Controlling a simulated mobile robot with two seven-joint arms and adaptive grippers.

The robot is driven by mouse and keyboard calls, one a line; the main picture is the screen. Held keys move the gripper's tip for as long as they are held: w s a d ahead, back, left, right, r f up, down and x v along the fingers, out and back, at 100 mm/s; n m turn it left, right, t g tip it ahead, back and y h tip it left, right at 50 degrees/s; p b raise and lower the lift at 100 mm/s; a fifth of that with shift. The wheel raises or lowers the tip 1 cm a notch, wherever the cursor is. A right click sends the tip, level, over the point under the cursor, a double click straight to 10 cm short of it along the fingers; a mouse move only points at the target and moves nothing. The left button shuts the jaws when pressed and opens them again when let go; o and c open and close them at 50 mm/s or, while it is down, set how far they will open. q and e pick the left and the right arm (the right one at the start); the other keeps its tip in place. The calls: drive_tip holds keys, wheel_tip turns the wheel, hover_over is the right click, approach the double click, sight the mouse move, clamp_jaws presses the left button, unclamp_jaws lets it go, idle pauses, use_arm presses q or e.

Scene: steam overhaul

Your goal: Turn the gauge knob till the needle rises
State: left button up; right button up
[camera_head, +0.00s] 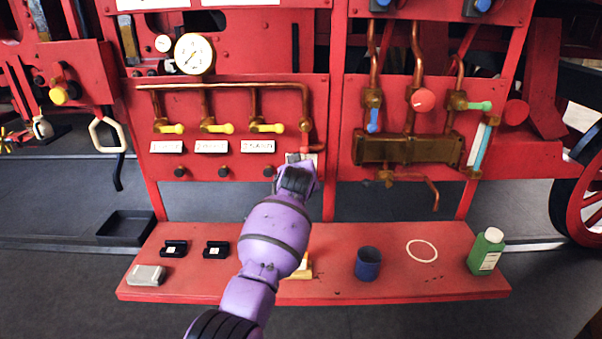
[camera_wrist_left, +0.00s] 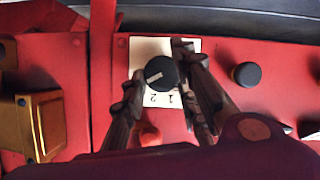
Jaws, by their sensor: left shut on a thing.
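The round white gauge (camera_head: 194,53) is at the upper left of the red panel. Its thin dark needle is too small to read surely. My left gripper (camera_head: 300,162) is at the panel's right end, below the copper pipe. In the left wrist view, my left gripper (camera_wrist_left: 160,90) has its two dark fingers on either side of a round black knob (camera_wrist_left: 160,73) with a white mark, and is shut on it. The knob sits on a white plate (camera_wrist_left: 146,46) marked 1 and 2. In the head view my gripper hides the knob. My right gripper is not in view.
Yellow-handled valves (camera_head: 217,128) and small dark knobs (camera_head: 222,172) are left of my gripper. The red bench (camera_head: 330,280) below holds a blue cup (camera_head: 368,264), a green bottle (camera_head: 486,252) and small black boxes (camera_head: 216,250). A brass block (camera_head: 410,150) is on the right panel.

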use_arm(q)
drive_tip(key=shift+d+r, duration=0.4)
drive_tip(key=shift+r, duration=0.05)
drive_tip(key=o, duration=1)
drive_tip(key=shift+d, duration=0.1)
drive_tip(key=shift+f, duration=0.1)
drive_tip(key=shift+a+f, duration=0.2)
drive_tip(key=shift+a, duration=0.05)
drive_tip(key=shift+s, duration=0.1)
drive_tip(key=v, duration=1.2)
drive_tip(key=shift+r, duration=0.1)
